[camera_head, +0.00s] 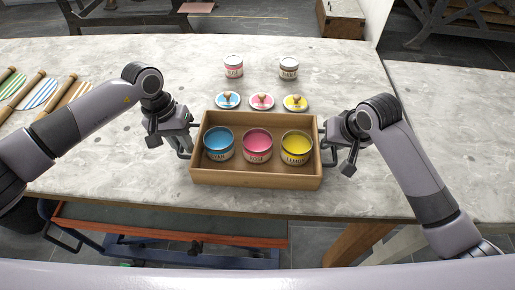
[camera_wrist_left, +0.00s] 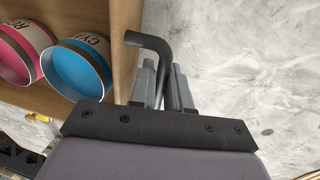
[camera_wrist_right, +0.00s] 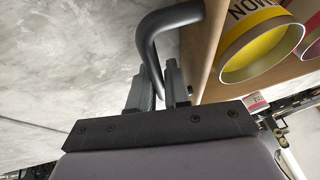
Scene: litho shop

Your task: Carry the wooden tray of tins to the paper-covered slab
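The wooden tray (camera_head: 255,180) stands on the pale marbled slab (camera_head: 330,205) and holds a blue tin (camera_head: 219,156), a pink tin (camera_head: 257,157) and a yellow tin (camera_head: 296,159), all open and upright. My left gripper (camera_head: 183,143) is at the tray's left handle (camera_wrist_left: 153,42); its fingers (camera_wrist_left: 163,85) close around the dark bar. My right gripper (camera_head: 348,147) is at the right handle (camera_wrist_right: 170,18), with its fingers (camera_wrist_right: 157,88) on both sides of the bar. I cannot make out a paper-covered slab.
Three round lids (camera_head: 261,101) lie behind the tray, and two closed tins (camera_head: 233,67) (camera_head: 288,68) stand farther back. Striped discs and wooden rods (camera_head: 40,94) lie at the left. Another marbled slab (camera_head: 450,110) adjoins at right across a seam. A blue cart (camera_head: 170,250) stands below.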

